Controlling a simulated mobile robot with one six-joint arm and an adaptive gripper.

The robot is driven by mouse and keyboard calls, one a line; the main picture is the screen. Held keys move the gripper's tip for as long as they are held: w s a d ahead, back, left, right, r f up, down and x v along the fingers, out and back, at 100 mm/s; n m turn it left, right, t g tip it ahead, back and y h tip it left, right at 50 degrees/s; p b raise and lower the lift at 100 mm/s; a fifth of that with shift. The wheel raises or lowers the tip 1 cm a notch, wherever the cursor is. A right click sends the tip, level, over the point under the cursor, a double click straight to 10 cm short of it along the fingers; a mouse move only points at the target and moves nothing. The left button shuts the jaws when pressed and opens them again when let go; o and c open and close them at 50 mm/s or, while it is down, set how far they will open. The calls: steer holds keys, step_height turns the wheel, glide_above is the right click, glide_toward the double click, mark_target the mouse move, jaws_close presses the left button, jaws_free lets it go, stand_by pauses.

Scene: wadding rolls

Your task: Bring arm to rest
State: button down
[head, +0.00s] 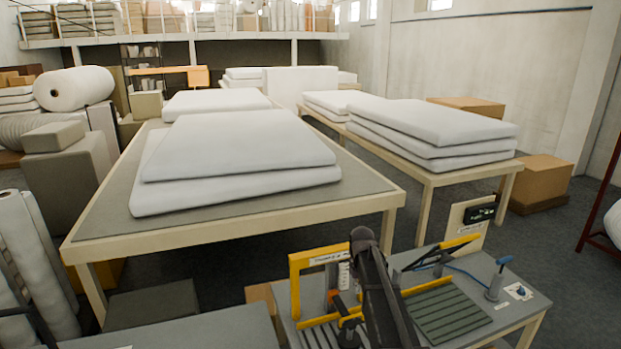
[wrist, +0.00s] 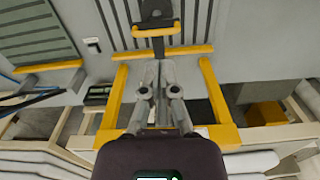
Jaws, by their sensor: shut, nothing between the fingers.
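My gripper (wrist: 159,66) shows in the wrist view with its grey fingers together and nothing held between them. The fingers lie across the view of a yellow frame (wrist: 115,95) on the workbench. I cannot tell from this view whether they touch it. In the head view my dark arm reaches over the front of the workbench (head: 513,307), and I cannot make out the fingertips there. The yellow frame (head: 295,285) stands just left of my arm.
White wadding slabs (head: 235,150) lie on a large table (head: 365,190) behind. More slabs (head: 430,125) lie on a second table. Grey floor shows at right.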

steer(key=s+f+m+b, duration=0.1)
steer(key=s+f+b, duration=0.6)
steer(key=s, duration=0.5)
steer(key=s+f+m+b, duration=0.2)
steer(key=s+f+b, duration=0.5)
steer(key=s, duration=0.5)
step_height(320, 180, down, 2)
steer(key=shift+s+f+b, duration=0.1)
steer(key=shift+s+b, duration=0.3)
steer(key=shift+d, duration=0.1)
stand_by(1.1)
